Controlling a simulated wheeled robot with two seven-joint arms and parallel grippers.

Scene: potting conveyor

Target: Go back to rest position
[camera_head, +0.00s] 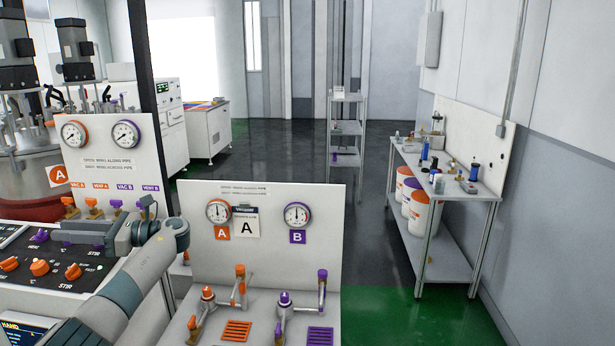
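My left arm comes in from the bottom left. Its gripper (103,238) lies level in front of the left white panel (100,150), just above the dark control desk (60,262). It is close to the row of orange and purple valve handles (93,208) at the panel's foot. I cannot tell from this angle whether it touches any of them. The fingers are small and partly hidden, so their opening is unclear. I see nothing clearly held. My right gripper is out of view.
A panel with two gauges, marked A and B (297,237), stands front centre, with orange and purple valves (285,300) on its base. A dark post (150,110) rises beside my arm. A workbench (470,190) stands right; open floor (375,240) lies between.

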